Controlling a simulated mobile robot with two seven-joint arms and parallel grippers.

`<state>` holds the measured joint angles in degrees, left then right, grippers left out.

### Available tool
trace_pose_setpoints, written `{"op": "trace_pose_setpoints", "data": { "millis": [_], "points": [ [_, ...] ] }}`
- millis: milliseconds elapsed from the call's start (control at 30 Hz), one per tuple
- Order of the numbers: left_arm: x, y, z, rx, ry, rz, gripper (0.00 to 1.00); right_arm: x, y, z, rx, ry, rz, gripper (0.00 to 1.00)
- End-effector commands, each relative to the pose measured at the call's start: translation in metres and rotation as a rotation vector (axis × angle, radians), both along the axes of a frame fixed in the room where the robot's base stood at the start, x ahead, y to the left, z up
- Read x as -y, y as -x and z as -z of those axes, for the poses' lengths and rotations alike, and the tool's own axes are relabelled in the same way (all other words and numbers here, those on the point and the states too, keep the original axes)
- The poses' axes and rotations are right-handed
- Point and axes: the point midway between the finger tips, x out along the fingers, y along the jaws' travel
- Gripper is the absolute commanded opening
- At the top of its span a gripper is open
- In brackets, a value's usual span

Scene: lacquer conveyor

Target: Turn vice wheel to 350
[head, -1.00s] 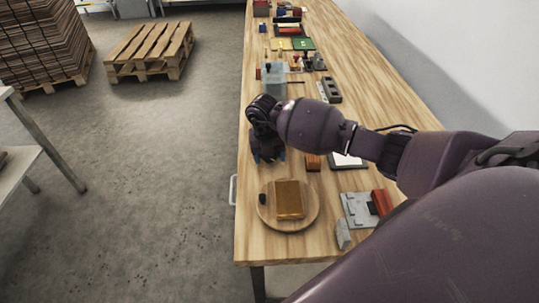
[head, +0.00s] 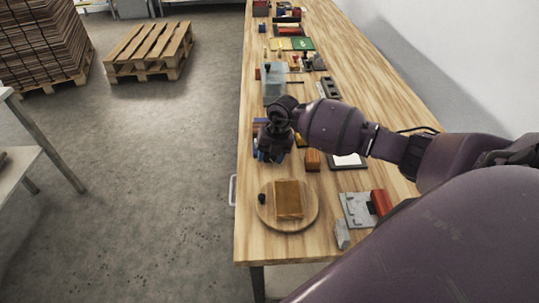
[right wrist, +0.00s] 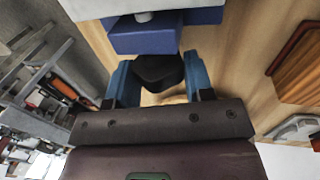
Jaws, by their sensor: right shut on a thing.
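My right gripper (head: 270,158) points down at the left part of the wooden bench, in front of the clear box. In the right wrist view its two blue fingers (right wrist: 160,88) sit on either side of a dark, rounded vice wheel (right wrist: 158,70) and are shut on it. The wheel is beside the blue vice body (right wrist: 150,38), which has a grey metal part on top. In the head view my gripper and wrist hide most of the vice, and a bit of blue shows beside them. No scale or angle reading on the wheel is legible. My left gripper is out of view.
A round wooden board (head: 265,218) with a brown block (head: 289,199) lies nearer on the bench. An orange-brown block (head: 313,160) stands right of my gripper. A grey fixture (head: 356,209) is at front right. The clear box (head: 274,86) is behind. Open floor lies left.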

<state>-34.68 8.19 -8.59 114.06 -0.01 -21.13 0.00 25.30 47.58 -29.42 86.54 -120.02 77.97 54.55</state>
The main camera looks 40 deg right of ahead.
Motion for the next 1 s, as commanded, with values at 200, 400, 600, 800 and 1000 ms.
{"op": "trace_pose_setpoints", "data": {
  "millis": [200,400,600,800,1000],
  "points": [
    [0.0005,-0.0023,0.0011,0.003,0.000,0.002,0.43,0.0025,0.0018,0.0015,0.076,-0.126,0.002,0.24],
    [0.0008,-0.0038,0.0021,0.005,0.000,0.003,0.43,0.0027,0.0019,0.0018,0.126,-0.206,0.001,0.24],
    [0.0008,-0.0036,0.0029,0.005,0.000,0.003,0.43,0.0030,0.0014,0.0010,0.151,-0.245,0.000,0.24],
    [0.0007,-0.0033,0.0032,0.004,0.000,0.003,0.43,0.0029,0.0014,0.0008,0.156,-0.254,0.000,0.24],
    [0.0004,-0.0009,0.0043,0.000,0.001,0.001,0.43,0.0029,0.0014,0.0008,0.155,-0.253,0.000,0.24]
  ]
}}
